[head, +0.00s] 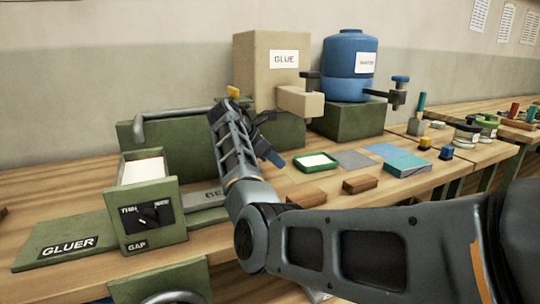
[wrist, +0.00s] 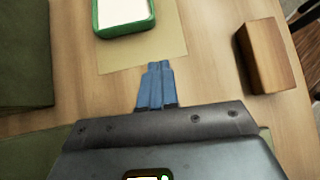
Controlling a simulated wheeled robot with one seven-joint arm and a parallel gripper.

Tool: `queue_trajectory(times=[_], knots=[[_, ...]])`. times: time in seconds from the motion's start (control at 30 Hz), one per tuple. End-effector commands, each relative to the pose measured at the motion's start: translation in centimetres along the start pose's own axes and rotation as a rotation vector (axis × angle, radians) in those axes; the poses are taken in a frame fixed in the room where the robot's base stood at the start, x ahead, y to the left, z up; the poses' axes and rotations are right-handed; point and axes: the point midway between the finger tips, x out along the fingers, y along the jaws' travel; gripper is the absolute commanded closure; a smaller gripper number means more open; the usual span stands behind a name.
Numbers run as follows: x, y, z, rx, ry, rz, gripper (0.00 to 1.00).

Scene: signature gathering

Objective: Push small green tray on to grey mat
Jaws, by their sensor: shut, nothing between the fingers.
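The small green tray (head: 320,169) has a white inside and lies on the bench on a tan mat. The grey mat (head: 354,159) lies flat just right of the tray in the head view. My gripper (head: 277,160) is shut and empty, low over the bench to the left of the tray. In the wrist view the blue fingertips (wrist: 158,65) are together at the near edge of the tan mat (wrist: 155,50). A gap separates them from the green tray (wrist: 125,32), which is cut off by the top edge. The grey mat is out of the wrist view.
Two wooden blocks (head: 360,184) (head: 306,197) lie in front of the tray; one block (wrist: 265,55) shows at the right in the wrist view. A blue mat (head: 386,150) and a teal box (head: 407,166) lie beyond the grey mat. Green machinery (head: 175,130) stands at the left.

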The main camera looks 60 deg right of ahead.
Motion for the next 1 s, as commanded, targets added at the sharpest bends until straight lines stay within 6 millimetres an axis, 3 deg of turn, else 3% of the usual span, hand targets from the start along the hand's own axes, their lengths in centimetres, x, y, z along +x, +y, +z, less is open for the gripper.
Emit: queue_trajectory(times=[0.2, 0.4, 1.0], knots=[[4.3, -0.1, 0.0, 0.0, 0.0, -0.002, 1.0], [6.1, 0.0, 2.1, 0.003, 0.001, 0.0, 1.0], [6.9, 0.0, 3.1, 0.001, -0.001, 0.0, 1.0]])
